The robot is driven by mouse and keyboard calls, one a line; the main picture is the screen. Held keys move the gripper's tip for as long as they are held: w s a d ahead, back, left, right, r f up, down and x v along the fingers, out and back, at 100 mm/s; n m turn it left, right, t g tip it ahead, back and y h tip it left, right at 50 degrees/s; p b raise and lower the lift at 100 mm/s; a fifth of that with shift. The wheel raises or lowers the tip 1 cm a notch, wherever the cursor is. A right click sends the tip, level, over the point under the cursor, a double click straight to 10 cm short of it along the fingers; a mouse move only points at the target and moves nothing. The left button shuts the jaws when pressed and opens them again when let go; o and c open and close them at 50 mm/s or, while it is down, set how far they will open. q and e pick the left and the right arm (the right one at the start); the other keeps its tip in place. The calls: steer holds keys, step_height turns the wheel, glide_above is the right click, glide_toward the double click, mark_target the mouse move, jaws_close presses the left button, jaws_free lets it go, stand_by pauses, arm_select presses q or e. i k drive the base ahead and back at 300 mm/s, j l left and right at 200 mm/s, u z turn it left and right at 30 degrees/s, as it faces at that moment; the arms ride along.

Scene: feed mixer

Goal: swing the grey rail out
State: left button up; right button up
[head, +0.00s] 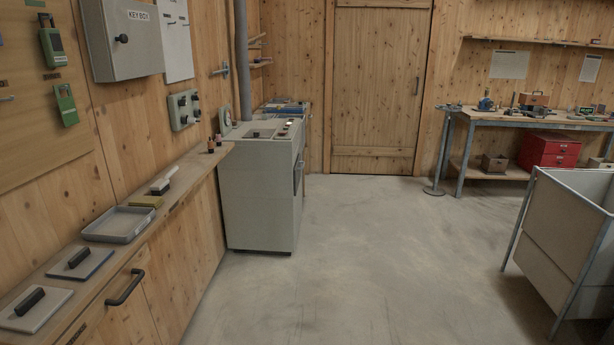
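I cannot pick out the grey rail for certain. A small grey metal fitting (220,71) sticks out from the wooden wall left of the flue pipe, and I cannot tell whether it is the rail. A grey bar also seems to run along the right side of the grey stove (260,195), too small to make out. Neither of my grippers is in view.
A wooden counter (175,197) with a grey tray (119,225) and float-like tools runs along the left wall. A key box (125,38) hangs above it. A workbench (540,122) and a grey bin (560,230) stand at right. The middle floor is clear.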

mark_target(228, 70)
steer(key=i, duration=1)
steer(key=i+u, duration=0.15)
steer(key=i, duration=0.85)
